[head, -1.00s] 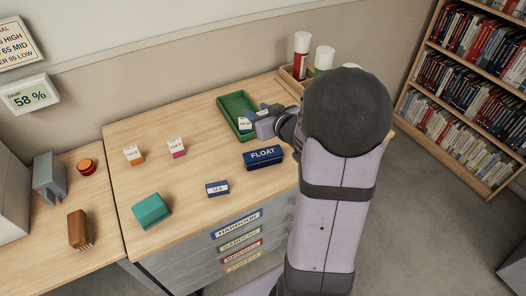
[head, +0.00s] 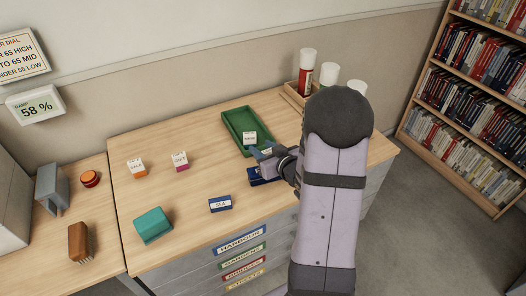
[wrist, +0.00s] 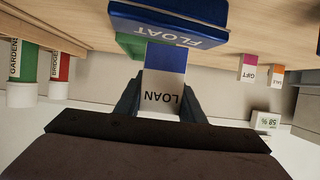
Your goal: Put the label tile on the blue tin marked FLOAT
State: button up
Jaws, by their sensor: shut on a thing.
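The blue tin marked FLOAT (head: 256,177) stands on the desk near its front edge, partly hidden by my arm. In the wrist view, which is upside down, the tin (wrist: 175,18) shows close beyond my gripper. My gripper (wrist: 160,95) is shut on a white label tile (wrist: 160,101) reading LOAN, with a blue end. I cannot tell if tile and tin touch.
A small blue SEA block (head: 220,203), a teal box (head: 153,225), and the orange (head: 137,168) and pink (head: 180,161) tiles stand left. Desk between them is bare.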

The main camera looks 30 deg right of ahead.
jog(key=shift+f, duration=0.45)
jog(key=shift+f, duration=0.15)
jog(key=o, duration=1)
jog(key=shift+o, duration=0.2)
